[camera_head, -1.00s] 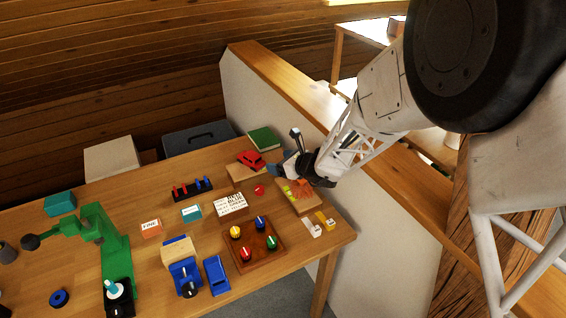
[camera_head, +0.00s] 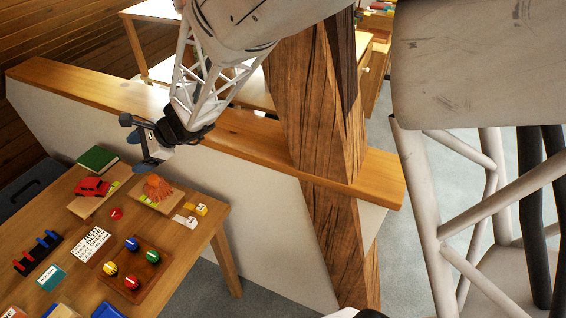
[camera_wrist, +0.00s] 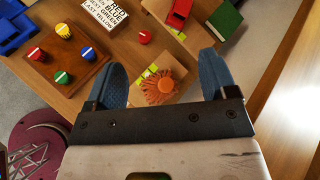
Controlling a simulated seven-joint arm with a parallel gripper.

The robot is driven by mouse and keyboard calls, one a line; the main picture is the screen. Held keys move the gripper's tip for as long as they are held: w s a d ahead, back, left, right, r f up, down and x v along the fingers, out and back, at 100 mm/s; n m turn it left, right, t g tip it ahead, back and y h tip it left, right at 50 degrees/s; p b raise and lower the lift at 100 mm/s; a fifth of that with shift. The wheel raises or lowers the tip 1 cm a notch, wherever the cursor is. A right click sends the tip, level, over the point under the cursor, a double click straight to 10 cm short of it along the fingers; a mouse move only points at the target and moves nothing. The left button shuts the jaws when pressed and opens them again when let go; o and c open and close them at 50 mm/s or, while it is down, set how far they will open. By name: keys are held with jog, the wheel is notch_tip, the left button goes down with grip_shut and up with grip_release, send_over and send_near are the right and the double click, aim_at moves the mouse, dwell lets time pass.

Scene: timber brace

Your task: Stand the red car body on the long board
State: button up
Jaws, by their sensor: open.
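The red car body (camera_head: 92,187) sits on a light wooden board (camera_head: 84,207) near the table's back edge. It also shows at the top of the wrist view (camera_wrist: 179,12), partly cut off by the frame. A second wooden board (camera_head: 143,200) beside it carries an orange, many-armed piece (camera_head: 158,188). I cannot tell for sure which is the long board. My gripper (camera_head: 146,163) is open and empty above the table's back edge, apart from the car.
A green book (camera_head: 97,159) lies behind the car. A low wall (camera_head: 250,190) and timber post (camera_head: 320,150) stand beyond.

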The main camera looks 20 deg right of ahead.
jog(key=s+d+r+n+h, duration=0.4)
jog(key=s+d+n, duration=0.1)
jog(key=s+d, duration=0.4)
jog(key=s+d+r+n+h, duration=0.3)
jog(key=s+d+r+n, duration=0.1)
jog(key=s+d, duration=0.6)
jog(key=s+d+r+n+h, duration=0.4)
jog(key=s+d, duration=0.6)
jog(key=d, duration=0.4)
jog(key=shift+s+n+h, duration=0.2)
jog(key=shift+n+h, duration=0.1)
jog(key=shift+n, duration=0.6)
